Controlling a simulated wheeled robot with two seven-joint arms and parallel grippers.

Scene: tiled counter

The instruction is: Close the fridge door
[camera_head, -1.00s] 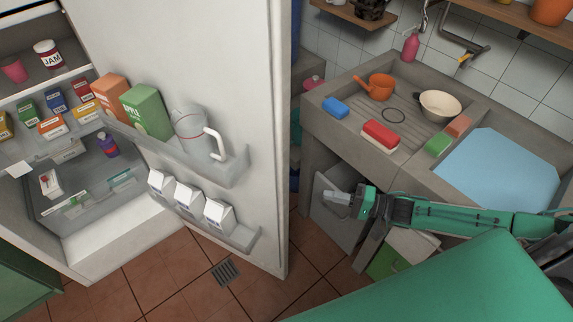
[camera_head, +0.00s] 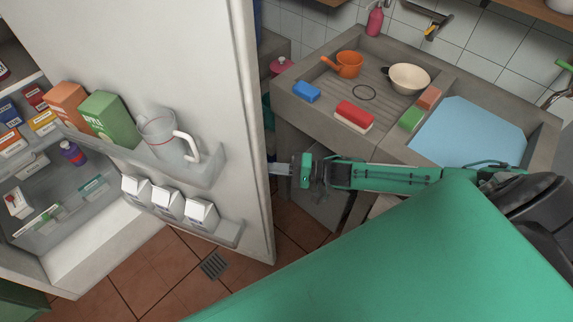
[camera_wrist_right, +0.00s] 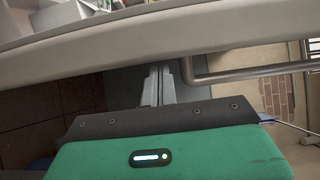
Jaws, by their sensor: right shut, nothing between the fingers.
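The white fridge door (camera_head: 205,60) stands wide open in the head view, its inner side with shelves facing me. My right gripper (camera_head: 272,168) is shut and empty, its tips at the door's free edge. In the right wrist view the door (camera_wrist_right: 150,37) crosses the top as a pale slab, with a grey bar handle (camera_wrist_right: 250,70) at the right. My gripper's fingers (camera_wrist_right: 160,72) point at the door's edge just left of the handle; I cannot tell whether they touch it. The fridge interior (camera_head: 75,185) shows at the left. My left gripper is not in view.
The door shelves hold a green carton (camera_head: 108,118), an orange carton (camera_head: 68,104), a jug (camera_head: 160,135) and several small white cartons (camera_head: 168,203). A concrete sink counter (camera_head: 290,100) stands right of the door. The tiled floor (camera_head: 140,275) below the door is clear.

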